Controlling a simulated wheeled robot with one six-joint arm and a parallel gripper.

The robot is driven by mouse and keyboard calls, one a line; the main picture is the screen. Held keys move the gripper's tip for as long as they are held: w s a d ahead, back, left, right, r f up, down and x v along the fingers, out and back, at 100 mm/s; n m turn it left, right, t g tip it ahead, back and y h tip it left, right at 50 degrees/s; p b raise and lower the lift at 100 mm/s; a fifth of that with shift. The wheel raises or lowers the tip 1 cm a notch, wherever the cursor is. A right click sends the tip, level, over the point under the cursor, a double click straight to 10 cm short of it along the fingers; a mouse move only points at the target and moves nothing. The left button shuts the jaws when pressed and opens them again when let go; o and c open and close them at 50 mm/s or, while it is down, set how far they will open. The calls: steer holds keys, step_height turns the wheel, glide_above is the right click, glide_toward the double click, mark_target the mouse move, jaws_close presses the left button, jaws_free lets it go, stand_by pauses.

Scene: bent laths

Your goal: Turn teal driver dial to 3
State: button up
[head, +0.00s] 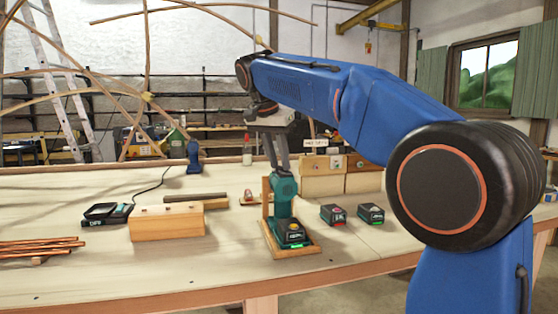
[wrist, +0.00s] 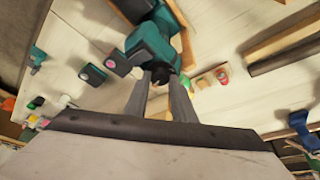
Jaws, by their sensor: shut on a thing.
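The teal driver (head: 285,195) stands upright in a wooden stand (head: 270,240), its battery foot at the bottom front. It also shows in the wrist view (wrist: 150,48), seen from above. My gripper (head: 280,170) reaches down onto the driver's upper end. In the wrist view its two grey fingers (wrist: 164,88) are shut on a dark round part (wrist: 159,74) at that end, which looks like the dial. The fingers hide most of this part. I cannot read any number or mark on it.
Two battery packs (head: 333,214) (head: 371,213) lie right of the stand. A wooden block (head: 166,223), a black charger (head: 106,214) and several thin rods (head: 40,246) lie left. A blue driver (head: 193,157) stands behind. Wooden boxes (head: 322,177) stand behind right. The front bench strip is clear.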

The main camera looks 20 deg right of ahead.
steer(key=n, duration=0.2)
steer(key=n+t+y, duration=0.1)
steer(key=n, duration=0.1)
steer(key=shift+s+d, duration=0.15)
steer(key=shift+d, duration=0.05)
steer(key=n+y, duration=0.1)
steer(key=n, duration=0.2)
steer(key=shift+d+n+t, duration=0.15)
steer(key=shift+n+t, duration=0.15)
steer(key=n, duration=0.1)
steer(key=n+y, duration=0.1)
steer(key=n, duration=0.1)
steer(key=n+y, duration=0.1)
steer(key=shift+d, duration=0.25)
steer(key=shift+d+n+g+y, duration=0.1)
steer(key=shift+n+g+y, duration=0.45)
steer(key=shift+n, duration=1.45)
steer(key=shift+y, duration=0.25)
steer(key=o, duration=1.1)
steer(key=shift+c, duration=0.2)
